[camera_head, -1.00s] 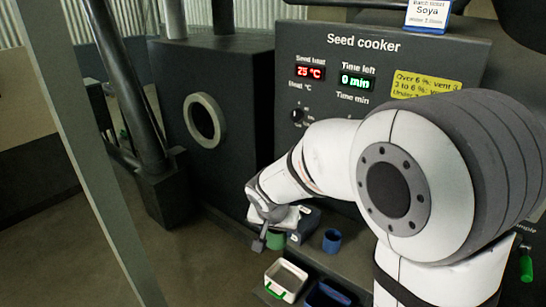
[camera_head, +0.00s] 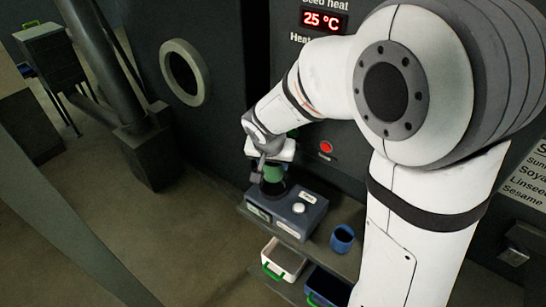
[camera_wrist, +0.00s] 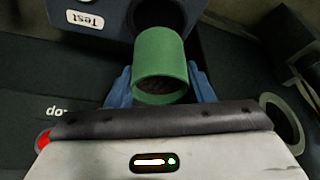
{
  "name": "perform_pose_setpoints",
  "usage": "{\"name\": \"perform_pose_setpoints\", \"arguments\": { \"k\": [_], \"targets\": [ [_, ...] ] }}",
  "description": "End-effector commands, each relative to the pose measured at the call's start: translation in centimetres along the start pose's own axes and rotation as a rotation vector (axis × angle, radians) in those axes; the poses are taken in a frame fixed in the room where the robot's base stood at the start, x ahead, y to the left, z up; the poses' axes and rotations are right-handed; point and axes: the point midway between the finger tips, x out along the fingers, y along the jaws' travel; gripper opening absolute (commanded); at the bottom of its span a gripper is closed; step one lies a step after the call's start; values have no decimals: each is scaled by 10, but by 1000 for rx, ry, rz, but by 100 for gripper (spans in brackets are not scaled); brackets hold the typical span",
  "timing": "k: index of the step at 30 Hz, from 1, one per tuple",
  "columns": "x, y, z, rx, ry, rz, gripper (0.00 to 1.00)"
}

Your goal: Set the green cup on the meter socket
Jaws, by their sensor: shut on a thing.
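The green cup (camera_head: 273,174) is between the fingers of my gripper (camera_head: 268,166), which is shut on it. In the wrist view the cup (camera_wrist: 160,55) shows its open mouth with dark contents, and blue fingertips of my gripper (camera_wrist: 161,88) press on both sides. The blue-grey meter (camera_head: 310,219) stands on a shelf. Its dark round socket (camera_head: 272,190) is right below the cup in the head view. In the wrist view the cup's far end overlaps the dark socket (camera_wrist: 160,11). I cannot tell whether the cup touches it.
A blue cup (camera_head: 342,240) stands on the shelf right of the meter. A white tray with green handles (camera_head: 291,263) and a dark blue tray (camera_head: 326,290) are lower down. The seed cooker's dark front (camera_head: 330,100) rises behind.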

Motion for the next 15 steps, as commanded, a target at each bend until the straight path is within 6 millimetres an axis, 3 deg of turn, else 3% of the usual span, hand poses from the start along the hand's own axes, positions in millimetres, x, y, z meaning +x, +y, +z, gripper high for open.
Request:
{"name": "perform_pose_setpoints", "arguments": {
  "k": [9, 15],
  "targets": [
    [34, 1, 13, 1, 0, 1, 22],
    [40, 1, 16, 4, 0, 1, 22]
  ]
}}
